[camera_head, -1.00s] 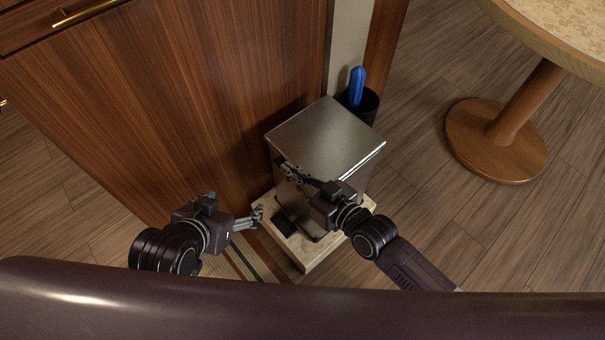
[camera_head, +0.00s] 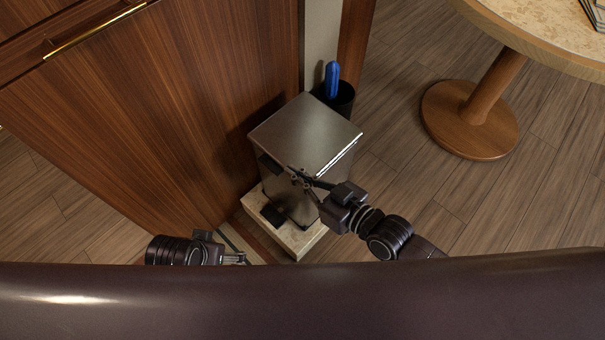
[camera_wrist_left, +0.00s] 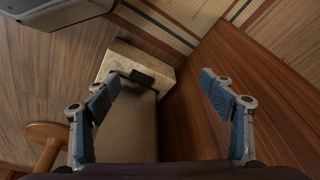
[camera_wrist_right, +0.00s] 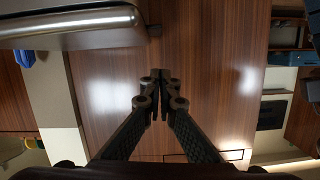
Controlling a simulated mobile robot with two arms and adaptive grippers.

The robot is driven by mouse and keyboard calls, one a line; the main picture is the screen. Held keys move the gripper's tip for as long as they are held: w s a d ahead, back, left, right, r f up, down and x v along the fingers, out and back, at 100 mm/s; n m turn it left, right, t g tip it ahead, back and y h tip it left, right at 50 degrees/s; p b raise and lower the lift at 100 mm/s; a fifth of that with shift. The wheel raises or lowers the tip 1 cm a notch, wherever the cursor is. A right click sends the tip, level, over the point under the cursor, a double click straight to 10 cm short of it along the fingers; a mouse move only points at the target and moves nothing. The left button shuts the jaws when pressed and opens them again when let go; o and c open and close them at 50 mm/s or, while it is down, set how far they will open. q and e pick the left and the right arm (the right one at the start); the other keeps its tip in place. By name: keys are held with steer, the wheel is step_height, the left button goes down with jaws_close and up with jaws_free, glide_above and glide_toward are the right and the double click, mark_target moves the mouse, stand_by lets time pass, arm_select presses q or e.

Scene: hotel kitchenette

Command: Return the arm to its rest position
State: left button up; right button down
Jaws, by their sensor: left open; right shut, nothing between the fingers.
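My right gripper (camera_head: 300,178) is in front of the upper front of a steel pedal bin (camera_head: 306,135). Its fingers are shut and empty; the right wrist view shows the fingertips (camera_wrist_right: 160,78) together, with the bin's lid edge (camera_wrist_right: 80,24) at the upper left. I cannot tell whether the fingers touch the bin. My left gripper (camera_head: 238,259) is low at the picture's bottom, left of the bin, partly hidden by my own body. In the left wrist view its fingers (camera_wrist_left: 160,95) are spread wide with nothing held.
The bin stands on a pale stone block (camera_head: 300,241), with a black pedal (camera_head: 272,215) at its front. A black holder (camera_head: 343,98) with a blue-handled item (camera_head: 331,80) is behind it. A wooden cabinet (camera_head: 160,120) is close on the left. A round table (camera_head: 545,35) stands right; floor between is clear.

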arm_select(q)
steer(key=shift+f, duration=0.9)
arm_select(e)
steer(key=shift+v, duration=1.2)
steer(key=shift+a, duration=0.1)
